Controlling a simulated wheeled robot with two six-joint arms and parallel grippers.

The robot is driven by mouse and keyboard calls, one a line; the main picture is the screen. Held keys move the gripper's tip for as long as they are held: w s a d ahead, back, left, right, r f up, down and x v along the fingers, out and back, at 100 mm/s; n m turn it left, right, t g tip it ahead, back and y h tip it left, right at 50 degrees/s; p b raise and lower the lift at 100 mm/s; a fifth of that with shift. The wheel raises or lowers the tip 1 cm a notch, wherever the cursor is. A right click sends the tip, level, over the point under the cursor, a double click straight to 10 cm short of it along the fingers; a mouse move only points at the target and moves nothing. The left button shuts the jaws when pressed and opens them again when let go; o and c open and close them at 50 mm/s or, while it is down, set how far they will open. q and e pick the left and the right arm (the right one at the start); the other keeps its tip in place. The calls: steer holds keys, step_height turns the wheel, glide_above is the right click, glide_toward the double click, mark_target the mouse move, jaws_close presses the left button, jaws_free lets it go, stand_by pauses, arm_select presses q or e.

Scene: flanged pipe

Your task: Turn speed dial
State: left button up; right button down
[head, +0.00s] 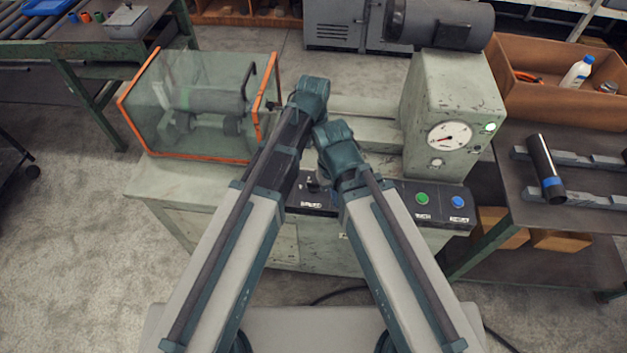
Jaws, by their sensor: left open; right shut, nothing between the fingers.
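The speed dial (312,186) is a small dark knob on the black control panel at the front of the grey-green machine, above a white label. It is partly covered by my arms. My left gripper (275,108) is open and small in view, beside the right edge of the clear guard and well above the dial. My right gripper (320,179) is shut and empty, close to the dial, mostly hidden by its own wrist. I cannot tell whether it touches the dial.
The orange-edged clear guard (200,157) covers the machine's left end. A green button (422,198) and a blue button (458,202) sit on the panel's right. A dark pipe (546,165) lies on the right bench.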

mark_target(314, 182)
arm_select(q)
step_height(314, 182, down, 13)
steer(key=b, duration=1.2)
steer(key=shift+f+b, duration=0.1)
steer(key=shift+b, duration=0.25)
jaws_close()
steer(key=shift+m, duration=0.4)
steer(key=m, duration=0.4)
steer(key=shift+m, duration=0.4)
steer(key=m, duration=0.5)
steer(key=shift+m, duration=0.7)
